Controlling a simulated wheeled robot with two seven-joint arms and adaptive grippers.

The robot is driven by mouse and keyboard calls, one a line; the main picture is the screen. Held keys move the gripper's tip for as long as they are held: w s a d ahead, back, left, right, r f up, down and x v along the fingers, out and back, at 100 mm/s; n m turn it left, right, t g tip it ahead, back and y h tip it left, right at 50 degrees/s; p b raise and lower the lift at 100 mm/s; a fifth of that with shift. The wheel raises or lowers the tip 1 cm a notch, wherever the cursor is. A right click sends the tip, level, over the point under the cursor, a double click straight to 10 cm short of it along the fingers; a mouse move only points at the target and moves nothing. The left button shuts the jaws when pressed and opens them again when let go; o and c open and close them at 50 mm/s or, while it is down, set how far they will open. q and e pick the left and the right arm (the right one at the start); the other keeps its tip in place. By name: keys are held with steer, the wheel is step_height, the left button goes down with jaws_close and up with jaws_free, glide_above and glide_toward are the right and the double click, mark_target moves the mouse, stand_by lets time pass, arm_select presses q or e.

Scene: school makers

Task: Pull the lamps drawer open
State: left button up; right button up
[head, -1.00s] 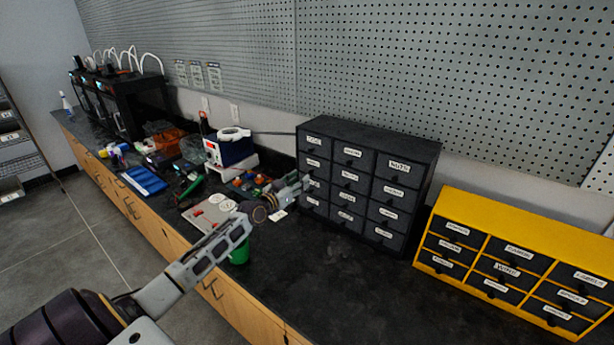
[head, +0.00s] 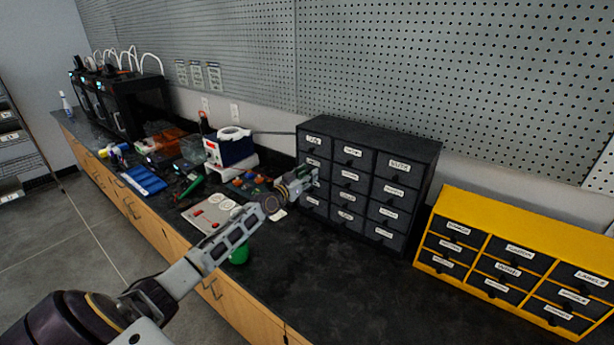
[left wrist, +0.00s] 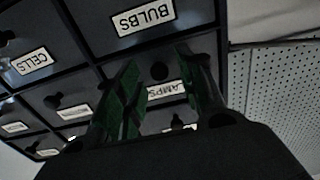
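The lamps drawer is in the dark drawer cabinet (head: 372,138). Its white label, partly hidden and reading "AMPS" (left wrist: 166,91), shows between my fingers in the left wrist view. A dark round knob (left wrist: 160,71) shows just above that label, also between the fingers. My left gripper (head: 313,180) is at the front of the cabinet's left column in the head view. In the left wrist view its two green-padded fingers (left wrist: 163,88) are apart, one each side of the knob, with no clear contact. The drawers look shut. My right gripper is not in view.
A yellow drawer unit (head: 540,222) stands right of the cabinet. A green cup (head: 239,254) is below my left arm. A white-and-blue device (head: 229,149) and loose parts lie to the left. The black worktop (head: 330,275) is clear in front of the cabinet.

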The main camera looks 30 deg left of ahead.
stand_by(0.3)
arm_select(q)
jaws_close()
stand_by(0.3)
